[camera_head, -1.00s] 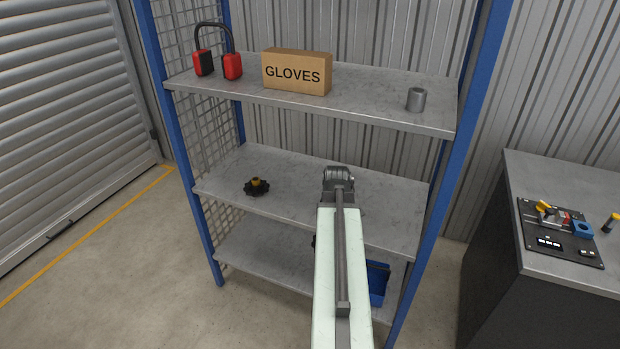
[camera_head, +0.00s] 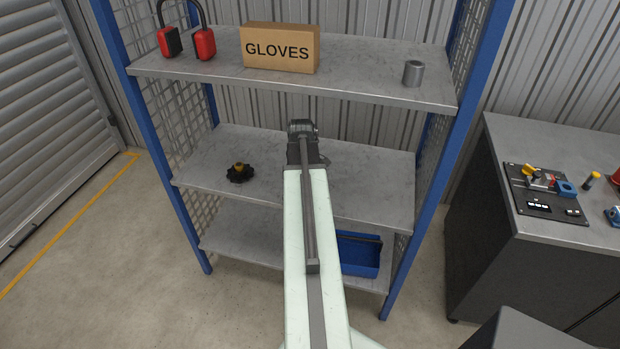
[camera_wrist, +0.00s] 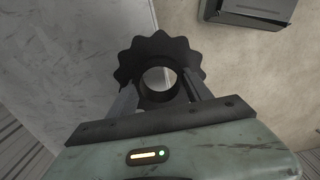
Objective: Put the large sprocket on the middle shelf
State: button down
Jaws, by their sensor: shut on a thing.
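The large sprocket (camera_wrist: 158,48) is dark with blunt teeth and a round hub. In the wrist view my gripper (camera_wrist: 160,88) is shut on it, with one finger on each side of the hub. In the head view my arm reaches out over the middle shelf (camera_head: 370,180), and its own links hide the gripper and most or all of the sprocket. I cannot tell whether the sprocket touches the shelf. The wrist view shows a grey surface at left and the floor at right.
A black toothed piece with a yellow centre (camera_head: 240,173) lies on the middle shelf, left of my arm. A blue bin (camera_head: 362,258) is on the bottom shelf. Blue posts flank the shelves.

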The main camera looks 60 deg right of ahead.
jog(key=d, duration=0.3)
jog(key=w+d, duration=0.1)
jog(key=d, duration=0.2)
jog(key=d+f, duration=0.1)
jog(key=d, duration=0.2)
jog(key=shift+w+d+b, duration=0.2)
jog(key=shift+d+b, duration=0.15)
jog(key=shift+d, duration=0.05)
jog(key=f+b, duration=0.4)
jog(key=shift+d, duration=0.25)
jog(key=shift+c, duration=2.2)
grip_release()
jog(key=shift+r, duration=0.15)
notch_tip(320, 180, up, 8)
jog(key=p, duration=0.8)
